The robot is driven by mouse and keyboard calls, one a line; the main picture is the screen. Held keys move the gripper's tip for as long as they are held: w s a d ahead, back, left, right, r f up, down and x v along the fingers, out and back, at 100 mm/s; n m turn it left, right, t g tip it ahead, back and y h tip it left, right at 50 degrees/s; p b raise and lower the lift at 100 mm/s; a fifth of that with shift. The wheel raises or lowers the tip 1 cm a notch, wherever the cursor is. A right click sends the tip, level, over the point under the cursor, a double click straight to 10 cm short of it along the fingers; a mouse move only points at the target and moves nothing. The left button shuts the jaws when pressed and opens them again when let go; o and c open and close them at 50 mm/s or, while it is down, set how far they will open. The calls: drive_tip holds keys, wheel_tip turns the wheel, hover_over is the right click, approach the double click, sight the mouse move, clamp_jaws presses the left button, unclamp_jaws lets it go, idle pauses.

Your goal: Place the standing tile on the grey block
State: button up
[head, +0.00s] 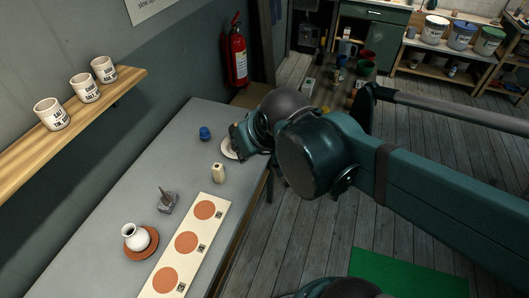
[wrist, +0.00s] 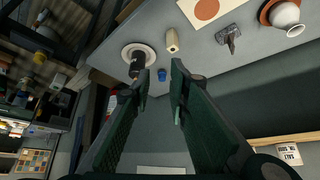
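A small cream upright piece (head: 218,173), which looks like the standing tile, stands on the grey table near its right edge. It also shows in the wrist view (wrist: 172,41), beyond my fingertips and apart from them. A grey block (head: 167,208) with a dark upright piece on it stands further to the front left; it shows in the wrist view (wrist: 229,39) too. My gripper (wrist: 160,70) is open and empty, its two fingers apart. In the head view my gripper (head: 241,138) is above the table's far right part, beyond the cream piece, and partly hides a white plate.
The white plate (wrist: 139,49) and a blue jar (head: 205,133) are near my gripper. A pale board (head: 194,224) with three terracotta discs lies along the table's right side. A white vase (head: 137,238) stands on a terracotta saucer. A shelf (head: 60,135) with three cups is on the left wall.

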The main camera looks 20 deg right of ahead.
drive_tip(key=shift+m+t, duration=0.3)
drive_tip(key=shift+m, duration=0.1)
drive_tip(key=shift+s+d+r, duration=0.2)
drive_tip(key=shift+s+d, duration=0.65)
drive_tip(key=shift+s, duration=0.15)
drive_tip(key=shift+s+d+r, duration=0.15)
drive_tip(key=shift+s+d, duration=0.65)
drive_tip(key=shift+s, duration=0.2)
drive_tip(key=shift+f, duration=0.1)
wheel_tip(320, 180, down, 4)
drive_tip(key=b, duration=0.4)
drive_tip(key=shift+f+b, duration=0.25)
drive_tip(key=shift+b, duration=0.05)
